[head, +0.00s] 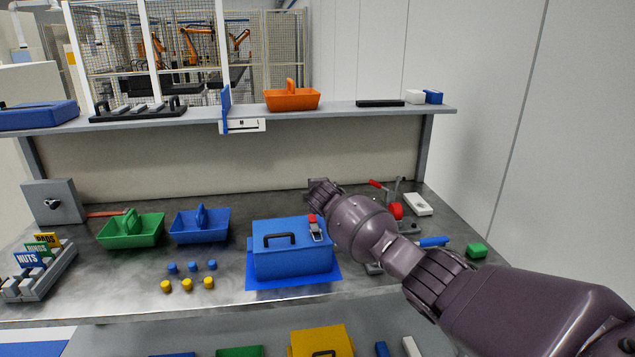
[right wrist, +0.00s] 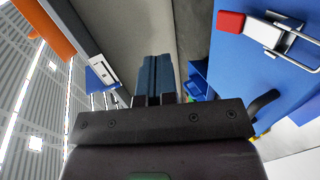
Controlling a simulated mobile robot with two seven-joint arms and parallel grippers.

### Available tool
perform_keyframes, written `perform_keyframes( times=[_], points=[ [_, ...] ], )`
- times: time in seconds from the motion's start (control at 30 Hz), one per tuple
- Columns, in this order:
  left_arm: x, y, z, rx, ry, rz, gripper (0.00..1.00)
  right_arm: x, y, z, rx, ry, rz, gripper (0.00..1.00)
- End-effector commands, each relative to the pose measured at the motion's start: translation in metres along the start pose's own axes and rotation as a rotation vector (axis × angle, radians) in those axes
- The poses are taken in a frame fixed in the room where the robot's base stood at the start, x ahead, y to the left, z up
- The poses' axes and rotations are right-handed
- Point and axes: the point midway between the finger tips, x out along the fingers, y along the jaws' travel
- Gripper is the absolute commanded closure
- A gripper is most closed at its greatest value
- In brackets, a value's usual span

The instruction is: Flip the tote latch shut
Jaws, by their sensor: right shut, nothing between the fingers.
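The blue tote (head: 292,260) stands closed on a blue mat at the front middle of the bench, with a black handle (head: 279,240) on its lid. Its metal latch (head: 317,232) with a red tab (head: 312,218) is at the lid's right part. In the right wrist view the latch's metal lever and wire loop (right wrist: 280,35) show beside the red tab (right wrist: 230,22). My right gripper (head: 318,184) is above and behind the latch, apart from it. Its fingertips (right wrist: 153,72) are together and empty. My left gripper is out of view.
Green (head: 131,231) and blue (head: 200,225) open bins stand left of the tote, with several blue and yellow pegs in front. A shelf (head: 340,109) spans the back.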

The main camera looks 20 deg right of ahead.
Motion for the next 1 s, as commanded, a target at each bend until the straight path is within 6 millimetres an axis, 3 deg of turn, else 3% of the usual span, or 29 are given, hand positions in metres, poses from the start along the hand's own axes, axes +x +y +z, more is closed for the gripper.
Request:
perform_keyframes(
  times=[0.5, 1.0],
  points=[
    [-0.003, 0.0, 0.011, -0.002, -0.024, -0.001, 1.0, -0.04, 0.036, 0.0, -0.001, 0.001, 0.0, 1.0],
    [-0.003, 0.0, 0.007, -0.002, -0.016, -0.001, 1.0, -0.043, 0.04, 0.0, -0.001, 0.0, -0.001, 1.0]
  ],
)
